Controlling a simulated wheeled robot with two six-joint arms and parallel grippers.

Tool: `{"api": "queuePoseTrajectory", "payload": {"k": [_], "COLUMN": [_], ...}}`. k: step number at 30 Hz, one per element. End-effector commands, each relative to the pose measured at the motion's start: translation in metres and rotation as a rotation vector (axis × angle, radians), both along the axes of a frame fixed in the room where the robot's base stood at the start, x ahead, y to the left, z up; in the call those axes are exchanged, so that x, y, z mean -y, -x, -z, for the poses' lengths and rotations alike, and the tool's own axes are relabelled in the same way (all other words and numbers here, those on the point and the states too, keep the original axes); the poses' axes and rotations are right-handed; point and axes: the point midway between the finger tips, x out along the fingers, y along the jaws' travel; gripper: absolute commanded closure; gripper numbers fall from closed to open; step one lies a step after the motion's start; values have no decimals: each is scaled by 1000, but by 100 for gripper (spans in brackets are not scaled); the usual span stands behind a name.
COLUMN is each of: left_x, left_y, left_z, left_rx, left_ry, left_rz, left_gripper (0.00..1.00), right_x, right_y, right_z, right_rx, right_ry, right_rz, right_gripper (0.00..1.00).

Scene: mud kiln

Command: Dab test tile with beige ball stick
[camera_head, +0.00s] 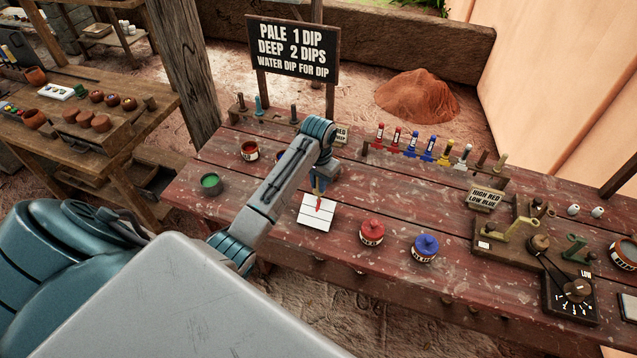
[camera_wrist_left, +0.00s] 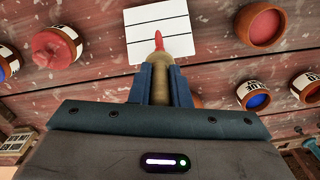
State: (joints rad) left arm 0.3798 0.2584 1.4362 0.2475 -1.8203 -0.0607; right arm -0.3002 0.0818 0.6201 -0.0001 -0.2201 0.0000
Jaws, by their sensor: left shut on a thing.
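The test tile (camera_head: 314,222) is a white square with thin dark lines, flat on the red plank table; it also shows in the left wrist view (camera_wrist_left: 185,48). My left gripper (camera_head: 319,184) is shut on a beige stick (camera_wrist_left: 155,92) with a pointed red tip (camera_wrist_left: 158,41). The stick points down and its red tip is over the tile. I cannot tell whether the tip touches the tile. I see no clear red mark on the tile, though the tip hides part of it. My right gripper is not in view.
A red-lidded jar (camera_head: 371,232) and a blue-lidded jar (camera_head: 425,247) stand right of the tile. An open red pot (camera_head: 249,151) and a green-filled cup (camera_head: 211,183) are left. A rack of coloured sticks (camera_head: 410,152) is behind. A sign (camera_head: 293,48) reads "PALE 1 DIP, DEEP 2 DIPS".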

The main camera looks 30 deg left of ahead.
Motion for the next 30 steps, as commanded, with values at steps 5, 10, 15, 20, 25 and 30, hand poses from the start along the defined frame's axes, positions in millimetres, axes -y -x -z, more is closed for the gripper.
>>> {"api": "queuePoseTrajectory", "payload": {"k": [5, 10, 15, 20, 25, 30], "left_x": [0, 0, 0, 0, 0, 0], "left_y": [-1, 0, -1, -1, -1, 0], "left_z": [-13, -25, -37, -48, -60, -71], "left_rx": [2, 2, 3, 3, 3, 2], "left_ry": [-1, -1, 0, 0, -1, -1], "left_rz": [0, 0, 1, 1, 0, 0], "left_gripper": [100, 100, 100, 100, 100, 100], "right_x": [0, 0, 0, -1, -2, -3], "right_y": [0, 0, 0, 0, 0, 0], "right_z": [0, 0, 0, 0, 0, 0], "right_rx": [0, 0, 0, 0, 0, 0], "right_ry": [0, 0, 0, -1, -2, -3], "right_rz": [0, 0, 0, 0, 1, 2], "right_gripper": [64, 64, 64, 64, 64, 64]}}
